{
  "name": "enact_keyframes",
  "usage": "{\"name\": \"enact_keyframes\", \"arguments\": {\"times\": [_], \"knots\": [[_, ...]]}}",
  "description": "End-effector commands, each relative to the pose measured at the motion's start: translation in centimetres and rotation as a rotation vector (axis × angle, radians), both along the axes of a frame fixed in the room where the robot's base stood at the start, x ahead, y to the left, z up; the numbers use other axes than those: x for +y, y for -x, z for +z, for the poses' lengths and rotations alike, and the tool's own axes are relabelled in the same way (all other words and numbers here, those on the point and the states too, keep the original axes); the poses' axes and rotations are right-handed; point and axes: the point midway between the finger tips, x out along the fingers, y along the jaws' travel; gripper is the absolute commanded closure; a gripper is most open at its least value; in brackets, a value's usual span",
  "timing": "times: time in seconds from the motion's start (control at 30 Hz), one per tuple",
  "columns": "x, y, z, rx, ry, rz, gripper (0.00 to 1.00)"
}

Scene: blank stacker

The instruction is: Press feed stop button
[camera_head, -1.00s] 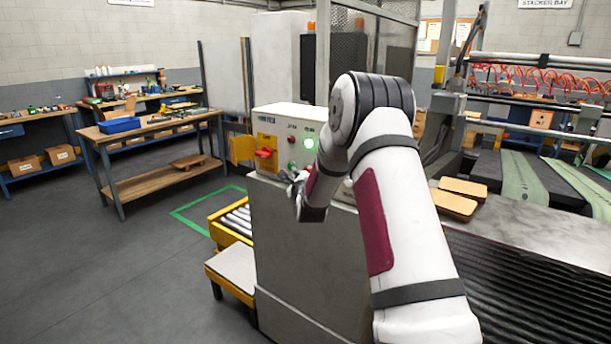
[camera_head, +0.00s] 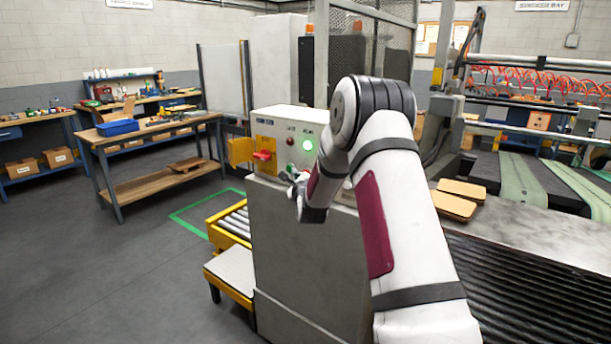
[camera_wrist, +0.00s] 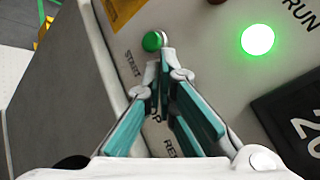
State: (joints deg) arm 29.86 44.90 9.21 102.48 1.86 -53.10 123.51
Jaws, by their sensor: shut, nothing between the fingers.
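The control panel (camera_head: 276,134) is a pale box on a grey cabinet. In the wrist view, a green button (camera_wrist: 152,41) sits beside the word START. Lower down, partly covered lettering ends in "OP", with a partly hidden "RES" label below it. No stop button shows clearly; my fingers cover that part of the panel. My gripper (camera_wrist: 163,50) is shut and empty, its tips over the panel close beside the green button. I cannot tell whether they touch anything. In the head view my gripper (camera_head: 293,179) is in front of the panel's lower part.
A lit green RUN lamp (camera_wrist: 257,40) and a dark display (camera_wrist: 295,122) are on the panel. A roller conveyor (camera_head: 235,220) stands below left. Open floor lies further left.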

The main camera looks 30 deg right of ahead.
Motion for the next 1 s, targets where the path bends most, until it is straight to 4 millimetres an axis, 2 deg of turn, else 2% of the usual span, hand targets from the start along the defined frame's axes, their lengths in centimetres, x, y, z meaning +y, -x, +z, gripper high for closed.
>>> {"name": "enact_keyframes", "arguments": {"times": [1.0], "knots": [[-0.8,-0.29,0.03,0.0,-0.001,0.0,1.0]]}}
